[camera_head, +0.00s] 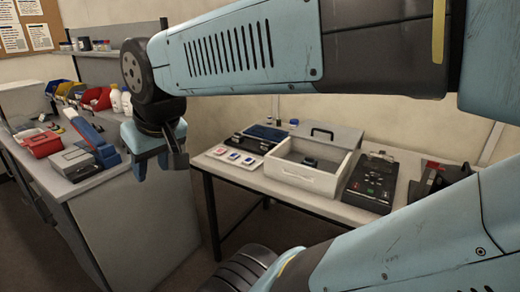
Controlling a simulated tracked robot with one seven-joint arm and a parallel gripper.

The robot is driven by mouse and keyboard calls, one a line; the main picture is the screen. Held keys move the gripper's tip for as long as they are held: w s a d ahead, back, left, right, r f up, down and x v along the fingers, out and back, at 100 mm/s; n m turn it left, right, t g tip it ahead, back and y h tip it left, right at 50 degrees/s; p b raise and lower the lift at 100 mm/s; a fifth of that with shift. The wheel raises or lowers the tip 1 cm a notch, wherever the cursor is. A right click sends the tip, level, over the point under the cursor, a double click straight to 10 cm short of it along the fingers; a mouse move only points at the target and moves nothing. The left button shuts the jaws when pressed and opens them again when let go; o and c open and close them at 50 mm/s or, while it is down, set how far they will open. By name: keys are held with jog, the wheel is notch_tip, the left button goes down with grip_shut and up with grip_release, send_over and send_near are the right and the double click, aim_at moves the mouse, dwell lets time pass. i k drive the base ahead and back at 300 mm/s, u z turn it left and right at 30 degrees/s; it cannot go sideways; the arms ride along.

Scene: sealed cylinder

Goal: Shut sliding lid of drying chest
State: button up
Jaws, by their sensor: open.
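The drying chest, a white open-topped box (304,181), stands on the table at centre right. Its grey lid (338,139) with a black handle is slid toward the back, leaving the front part of the box open. A small dark object (310,162) lies inside; I cannot tell what it is. My gripper (160,168) is open and empty, pointing down. In the picture it is well left of the chest, near the edge of the left bench, and touches nothing that I can see.
A tray of small coloured samples (234,157) sits left of the chest. A black device (371,183) stands just right of it, with dark equipment (438,181) beyond. The left bench (85,185) carries a red box (41,144), bins and bottles. My arm crosses above the table.

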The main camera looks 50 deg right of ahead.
aim_at(337, 136)
jog(key=u, duration=1.1)
jog(key=i, duration=0.1)
jog(key=z, duration=2.75)
jog(key=i, duration=0.45)
jog(key=u, duration=0.3)
jog(key=k, duration=0.45)
jog(key=z, duration=0.2)
